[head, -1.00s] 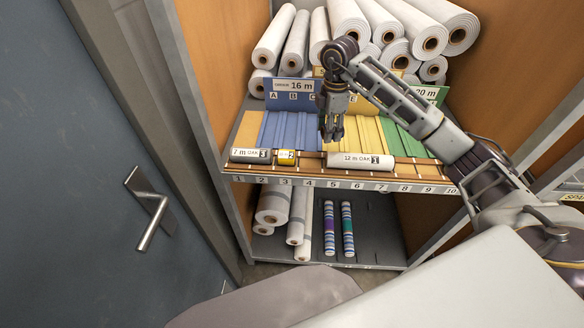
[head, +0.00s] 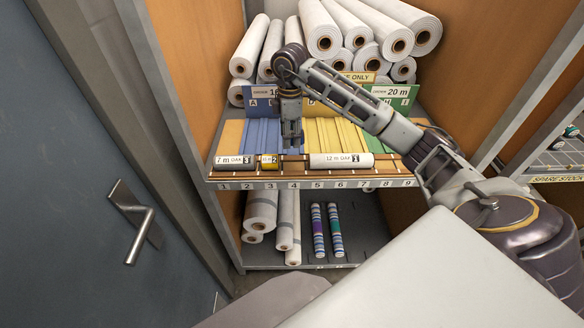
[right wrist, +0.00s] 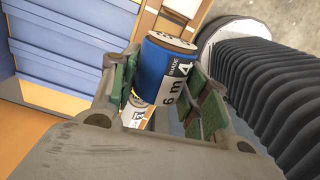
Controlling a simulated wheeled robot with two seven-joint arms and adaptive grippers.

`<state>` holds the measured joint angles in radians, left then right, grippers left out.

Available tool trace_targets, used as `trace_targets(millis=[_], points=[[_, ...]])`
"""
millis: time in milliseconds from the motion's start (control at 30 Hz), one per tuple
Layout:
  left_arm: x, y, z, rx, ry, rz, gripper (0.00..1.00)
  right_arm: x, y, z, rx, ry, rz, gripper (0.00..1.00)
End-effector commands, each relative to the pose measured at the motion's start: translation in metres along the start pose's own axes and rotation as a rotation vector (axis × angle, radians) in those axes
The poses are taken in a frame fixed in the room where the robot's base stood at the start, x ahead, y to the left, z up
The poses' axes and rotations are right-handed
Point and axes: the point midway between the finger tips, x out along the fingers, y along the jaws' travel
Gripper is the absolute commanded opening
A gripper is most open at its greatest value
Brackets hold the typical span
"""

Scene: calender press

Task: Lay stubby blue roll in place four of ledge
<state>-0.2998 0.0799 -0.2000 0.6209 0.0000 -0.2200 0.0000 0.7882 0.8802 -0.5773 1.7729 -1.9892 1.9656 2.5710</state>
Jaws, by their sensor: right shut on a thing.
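The stubby blue roll (right wrist: 160,68) shows in the right wrist view with a white label reading "6 m" and a 4. My right gripper (head: 291,143) is shut on it, with green finger pads on both sides of the roll. In the head view the gripper points down over the ledge (head: 262,181), near place four, and hides the roll. How far the roll is above the ledge I cannot tell. My left gripper is not in view.
Blue, yellow and green grooved boards slope up behind the ledge. White rolls (head: 330,40) are stacked at the back. Striped rolls (head: 334,230) and white rolls lie on the lower shelf. A blue door (head: 70,150) stands at left.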

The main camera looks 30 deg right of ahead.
Motion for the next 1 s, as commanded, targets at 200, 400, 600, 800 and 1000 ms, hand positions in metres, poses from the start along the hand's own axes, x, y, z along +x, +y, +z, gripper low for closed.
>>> trace_targets(millis=[200, 400, 600, 800, 1000], points=[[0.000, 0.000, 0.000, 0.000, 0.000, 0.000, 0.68, 0.000, -0.001, 0.002, 0.070, 0.001, -0.001, 0.25], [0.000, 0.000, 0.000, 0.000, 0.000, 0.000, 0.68, 0.000, -0.001, 0.002, 0.114, 0.001, -0.001, 0.25], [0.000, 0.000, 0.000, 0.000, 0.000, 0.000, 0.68, 0.000, -0.001, 0.002, 0.118, 0.001, -0.002, 0.25], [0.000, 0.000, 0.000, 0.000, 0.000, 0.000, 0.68, 0.002, -0.001, 0.002, 0.118, 0.001, -0.002, 0.25], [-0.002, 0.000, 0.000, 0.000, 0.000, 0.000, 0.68, 0.017, -0.002, 0.002, 0.118, 0.000, -0.004, 0.25]])
